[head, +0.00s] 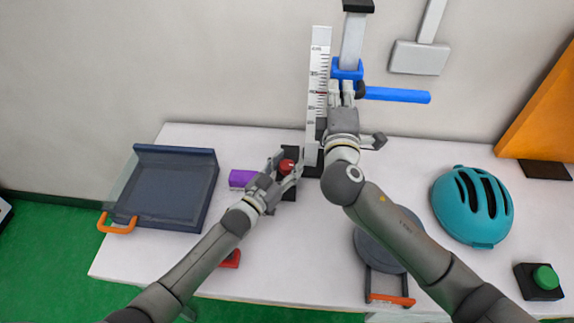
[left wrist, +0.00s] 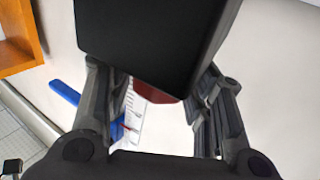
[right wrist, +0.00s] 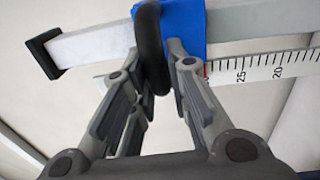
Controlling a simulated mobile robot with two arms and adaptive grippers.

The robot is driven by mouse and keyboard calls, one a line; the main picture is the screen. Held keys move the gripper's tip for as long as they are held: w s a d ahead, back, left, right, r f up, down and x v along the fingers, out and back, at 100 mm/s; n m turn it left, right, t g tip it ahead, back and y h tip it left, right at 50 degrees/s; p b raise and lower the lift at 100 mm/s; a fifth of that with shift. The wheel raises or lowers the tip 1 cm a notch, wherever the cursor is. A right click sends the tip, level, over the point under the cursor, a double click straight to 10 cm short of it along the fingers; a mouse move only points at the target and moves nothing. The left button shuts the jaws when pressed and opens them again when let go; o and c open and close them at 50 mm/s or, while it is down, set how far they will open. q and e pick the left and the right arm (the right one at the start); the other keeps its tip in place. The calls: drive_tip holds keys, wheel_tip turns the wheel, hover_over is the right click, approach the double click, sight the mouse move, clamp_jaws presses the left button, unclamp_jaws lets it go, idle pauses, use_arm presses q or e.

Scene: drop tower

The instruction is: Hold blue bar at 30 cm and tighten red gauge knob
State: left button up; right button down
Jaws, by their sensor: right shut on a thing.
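The blue bar (head: 397,95) sticks out to the right from a blue sleeve (head: 347,68) on the upright post; it also shows in the left wrist view (left wrist: 65,92). My right gripper (head: 348,92) is shut on a black loop-like grip (right wrist: 150,48) beside the blue sleeve (right wrist: 183,25). The white scale (head: 319,85) stands beside the post; in the right wrist view, a red mark lies at the sleeve's edge, beyond 25. The red knob (head: 286,166) is low by the scale's foot. My left gripper (head: 286,168) is open with its fingers either side of the knob. A black block hides most of the knob in the left wrist view (left wrist: 155,92).
On the white table (head: 300,280) are a dark tray (head: 165,190) with an orange handle, a purple block (head: 242,178), a round grey plate (head: 375,250), a teal helmet (head: 473,207) and a green button (head: 545,277). An orange panel (head: 545,110) stands at right.

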sight(282, 171)
use_arm(q)
drive_tip(key=shift+o, duration=0.4)
use_arm(e)
drive_tip(key=shift+r, duration=0.15)
use_arm(q)
drive_tip(key=shift+s+a+f, duration=0.1)
drive_tip(key=shift+s, duration=0.05)
drive_tip(key=shift+v, duration=3.6)
use_arm(e)
drive_tip(key=c, duration=1.4)
unclamp_jaws()
